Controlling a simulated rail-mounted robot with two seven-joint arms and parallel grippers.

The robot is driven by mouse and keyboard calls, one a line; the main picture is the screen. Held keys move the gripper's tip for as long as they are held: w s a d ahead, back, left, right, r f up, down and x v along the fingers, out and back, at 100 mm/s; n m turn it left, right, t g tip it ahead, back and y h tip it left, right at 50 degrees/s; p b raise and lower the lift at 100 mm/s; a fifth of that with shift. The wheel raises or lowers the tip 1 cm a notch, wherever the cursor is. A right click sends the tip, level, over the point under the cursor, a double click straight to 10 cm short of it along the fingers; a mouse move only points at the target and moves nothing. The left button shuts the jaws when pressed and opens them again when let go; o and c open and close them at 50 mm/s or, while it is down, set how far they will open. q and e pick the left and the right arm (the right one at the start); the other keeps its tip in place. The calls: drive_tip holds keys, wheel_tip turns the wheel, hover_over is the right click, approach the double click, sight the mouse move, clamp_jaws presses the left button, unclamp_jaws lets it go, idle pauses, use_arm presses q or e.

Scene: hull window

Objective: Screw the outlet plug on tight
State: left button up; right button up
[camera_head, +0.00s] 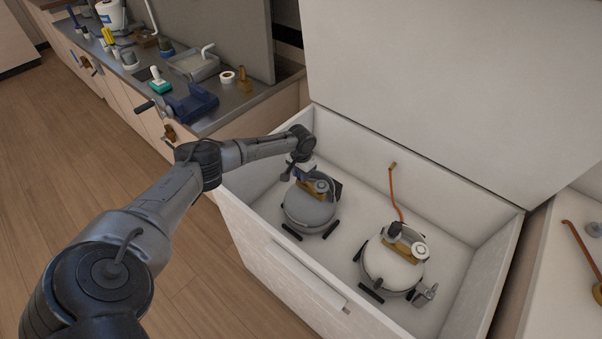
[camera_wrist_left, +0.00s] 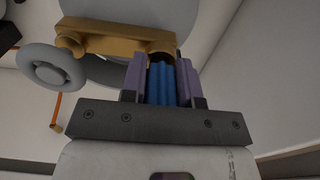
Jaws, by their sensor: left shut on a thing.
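In the left wrist view my left gripper (camera_wrist_left: 160,72) is shut on a blue ribbed plug (camera_wrist_left: 161,88), with a purple pad on each side of it. The plug's far end meets or nearly meets the end of a brass fitting (camera_wrist_left: 115,38); the contact and thread are hidden, so I cannot tell how tight it is. In the head view my left gripper (camera_head: 302,174) is at the brass fitting on top of the left grey tank (camera_head: 308,212). The plug is hardly visible there. My right gripper is not in view.
A white open bin (camera_head: 305,272) holds both tanks. The right tank (camera_head: 390,268) has its own brass fitting, with an orange pipe (camera_head: 394,190) behind it. A grey handwheel (camera_wrist_left: 50,66) is beside the fitting. A cluttered counter (camera_head: 235,112) stands behind my left arm.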

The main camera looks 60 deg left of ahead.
use_arm(q)
drive_tip(key=o, duration=0.8)
drive_tip(key=shift+f, duration=0.1)
drive_tip(key=shift+o, duration=0.9)
drive_tip(key=o, duration=0.8)
